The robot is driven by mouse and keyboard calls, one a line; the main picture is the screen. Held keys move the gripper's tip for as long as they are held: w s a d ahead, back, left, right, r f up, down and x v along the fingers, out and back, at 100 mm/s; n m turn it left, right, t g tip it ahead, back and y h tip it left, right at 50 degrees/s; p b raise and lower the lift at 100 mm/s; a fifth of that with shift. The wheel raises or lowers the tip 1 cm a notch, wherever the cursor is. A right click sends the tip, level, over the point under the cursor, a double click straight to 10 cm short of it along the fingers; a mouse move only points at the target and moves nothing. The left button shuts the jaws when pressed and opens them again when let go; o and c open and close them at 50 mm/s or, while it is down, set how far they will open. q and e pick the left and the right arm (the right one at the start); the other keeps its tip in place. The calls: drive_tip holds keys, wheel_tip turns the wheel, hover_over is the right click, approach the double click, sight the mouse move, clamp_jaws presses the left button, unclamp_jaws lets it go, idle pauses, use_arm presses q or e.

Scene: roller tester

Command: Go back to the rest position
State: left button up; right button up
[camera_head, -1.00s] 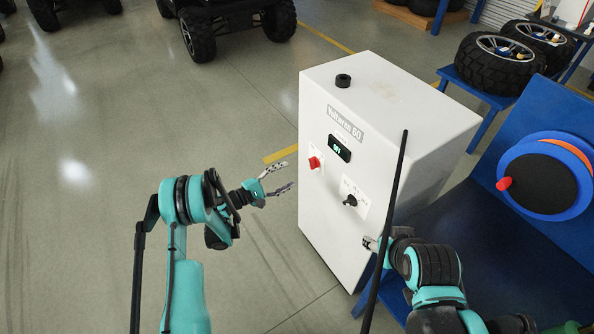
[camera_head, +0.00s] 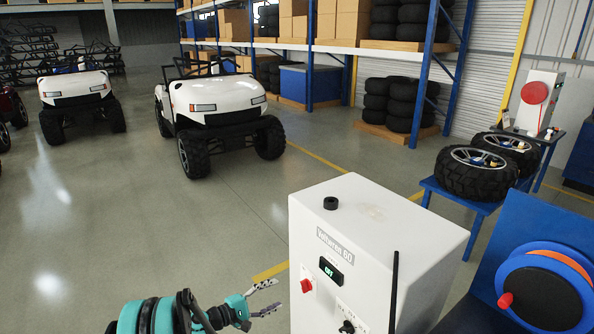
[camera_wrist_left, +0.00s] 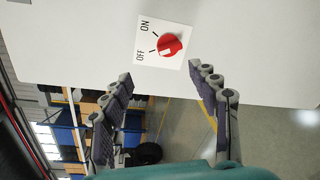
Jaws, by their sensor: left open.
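My left gripper (camera_head: 266,298) is open and empty at the lower middle of the head view, just left of the white cabinet. The white cabinet (camera_head: 425,262) has a lit green display reading OFF (camera_head: 330,271), a red knob (camera_head: 306,286) and a black knob (camera_head: 347,327) at the picture's bottom edge. In the left wrist view, the red knob (camera_wrist_left: 170,46) sits on a white plate marked ON and OFF, beyond my open fingers (camera_wrist_left: 164,88) and apart from them. My right gripper is out of the head view.
A blue stand with an orange-rimmed reel (camera_head: 545,295) is close at right. Two wheels lie on a blue table (camera_head: 470,206) behind the cabinet. White buggies (camera_head: 218,100) and shelving stand farther back. Open floor (camera_head: 130,210) lies at left.

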use_arm(q)
drive_tip(key=s+r+m+g+y, duration=0.2)
drive_tip(key=s+r+m+y, duration=0.4)
drive_tip(key=s+r, duration=0.7)
drive_tip(key=s+a+r+m+y, duration=0.1)
drive_tip(key=s+a+m+y, duration=0.2)
drive_tip(key=s, duration=0.7)
drive_tip(key=s+a+r+m+y, duration=0.1)
drive_tip(key=s+a+m+y, duration=0.2)
drive_tip(key=s, duration=0.8)
drive_tip(key=a+y, duration=0.1)
drive_tip(key=a, duration=0.1)
drive_tip(key=shift+a+r, duration=0.25)
drive_tip(key=shift+a, duration=0.1)
drive_tip(key=shift+s, duration=0.1)
